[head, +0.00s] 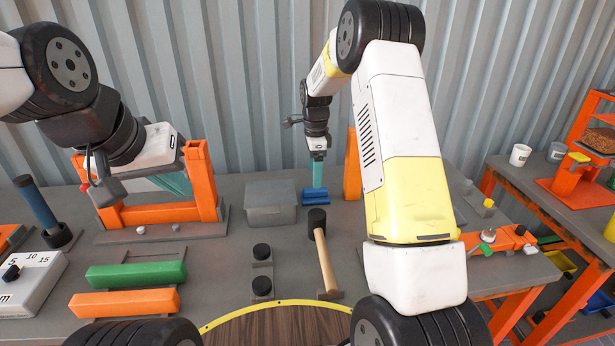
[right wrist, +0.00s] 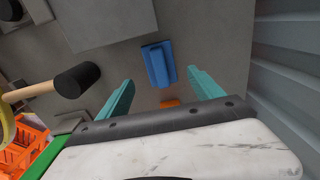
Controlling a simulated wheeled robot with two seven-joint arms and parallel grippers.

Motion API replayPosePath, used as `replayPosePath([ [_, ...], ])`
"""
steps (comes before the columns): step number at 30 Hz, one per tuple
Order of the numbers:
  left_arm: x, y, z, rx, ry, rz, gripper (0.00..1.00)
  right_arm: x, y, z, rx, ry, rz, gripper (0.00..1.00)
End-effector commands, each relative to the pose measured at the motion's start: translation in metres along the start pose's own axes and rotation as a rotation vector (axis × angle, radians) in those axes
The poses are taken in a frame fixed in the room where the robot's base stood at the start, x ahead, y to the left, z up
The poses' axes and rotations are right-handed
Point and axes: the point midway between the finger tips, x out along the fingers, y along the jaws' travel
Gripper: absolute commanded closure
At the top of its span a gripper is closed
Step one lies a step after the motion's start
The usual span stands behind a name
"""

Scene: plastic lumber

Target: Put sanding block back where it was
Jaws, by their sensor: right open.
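The blue sanding block (head: 315,199) lies on the grey table near the back, right of the grey box. My right gripper (head: 317,184) points down above it; in the head view its teal fingers overlap the block's upper part. The right wrist view shows the block (right wrist: 160,64) with its raised ridge, lying between and beyond the tips of my open right gripper (right wrist: 161,75). Neither finger visibly touches it. My left gripper (head: 172,184) is at the orange frame at the left; its teal fingers are partly hidden by the frame, so its opening is unclear.
A grey lidded box (head: 271,202) stands left of the block, and a black-headed mallet (head: 323,255) lies in front. An orange upright (head: 352,165) stands close to the right. Green (head: 136,274) and orange (head: 124,303) bars lie at the front left. The corrugated wall is behind.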

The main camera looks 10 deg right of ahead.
Motion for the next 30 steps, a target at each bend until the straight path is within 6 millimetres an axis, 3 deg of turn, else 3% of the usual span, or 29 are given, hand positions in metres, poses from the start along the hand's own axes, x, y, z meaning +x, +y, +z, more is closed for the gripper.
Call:
replayPosePath([
  [3, 0.0, 0.0, 0.0, 0.0, 0.0, 0.0, 1.0, -0.022, -0.001, 0.0, 0.0, 0.0, -0.004, 0.24],
  [9, 0.0, 0.0, 0.0, 0.0, 0.0, 0.0, 1.0, -0.042, 0.001, 0.0, -0.006, -0.001, -0.003, 0.24],
  [14, 0.0, 0.0, 0.0, 0.0, 0.0, 0.0, 1.0, -0.077, 0.018, -0.004, -0.109, -0.021, -0.045, 0.24],
  [17, 0.0, 0.0, 0.0, 0.0, 0.0, 0.0, 1.0, -0.116, 0.045, -0.008, -0.256, -0.039, -0.101, 0.24],
  [21, 0.0, 0.0, 0.0, 0.0, 0.0, 0.0, 1.0, -0.166, 0.098, -0.012, -0.512, -0.046, -0.2, 0.24],
  [25, 0.0, 0.0, 0.0, 0.0, 0.0, 0.0, 1.0, -0.199, 0.151, -0.015, -0.75, -0.023, -0.296, 0.24],
  [30, 0.0, 0.0, 0.0, 0.0, 0.0, 0.0, 1.0, -0.223, 0.225, -0.015, -1.059, 0.049, -0.416, 0.24],
])
